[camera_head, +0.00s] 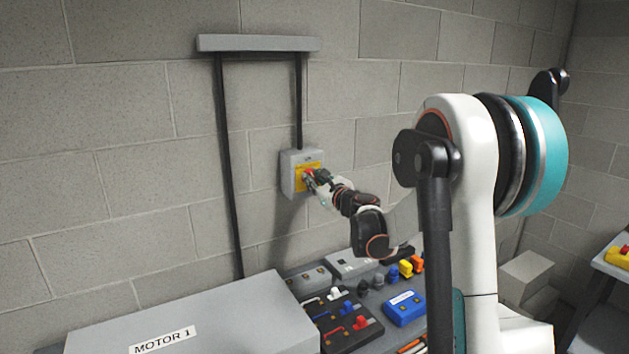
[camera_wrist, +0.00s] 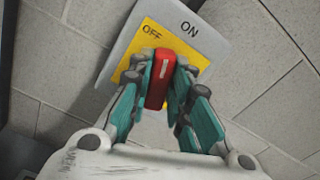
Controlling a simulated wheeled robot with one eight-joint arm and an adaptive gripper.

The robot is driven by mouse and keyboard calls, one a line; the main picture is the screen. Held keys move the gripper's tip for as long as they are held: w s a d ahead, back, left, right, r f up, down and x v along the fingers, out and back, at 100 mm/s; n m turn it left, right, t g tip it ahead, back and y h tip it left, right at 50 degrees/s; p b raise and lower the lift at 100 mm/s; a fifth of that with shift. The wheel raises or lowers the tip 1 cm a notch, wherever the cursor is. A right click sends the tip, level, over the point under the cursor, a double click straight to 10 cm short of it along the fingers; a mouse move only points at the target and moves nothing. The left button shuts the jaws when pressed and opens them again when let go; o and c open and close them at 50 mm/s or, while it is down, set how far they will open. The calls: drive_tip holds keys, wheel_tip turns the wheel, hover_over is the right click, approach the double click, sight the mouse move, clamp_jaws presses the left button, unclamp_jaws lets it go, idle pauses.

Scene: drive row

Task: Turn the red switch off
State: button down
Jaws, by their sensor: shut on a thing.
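The red switch (camera_wrist: 160,78) is a red handle on a yellow plate (camera_wrist: 190,50) on a grey box (camera_head: 291,183) fixed to the block wall. In the wrist view the plate reads OFF at its upper left, and ON stands on the grey cover above it. The handle appears nearly upright in that view, leaning slightly right at its top. My gripper (camera_wrist: 162,80) is shut on the handle, with a teal finger on each side. In the head view my gripper (camera_head: 309,178) covers part of the switch.
Below the switch are a grey MOTOR 1 box (camera_head: 220,318) and a bench with several dark units, a blue box (camera_head: 404,308) and yellow and orange blocks. Dark conduits (camera_head: 224,150) run down the wall from a grey tray. A yellow box with a red button (camera_head: 620,256) stands at the right.

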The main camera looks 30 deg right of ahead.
drive_tip(key=n, duration=1.3)
drive_tip(key=shift+a+f+n, duration=0.25)
drive_tip(key=shift+f+n, duration=0.1)
drive_tip(key=shift+n, duration=0.05)
drive_tip(key=c, duration=1.5)
unclamp_jaws()
drive_tip(key=shift+s, duration=0.1)
drive_tip(key=s, duration=1.2)
drive_tip(key=shift+d, duration=0.2)
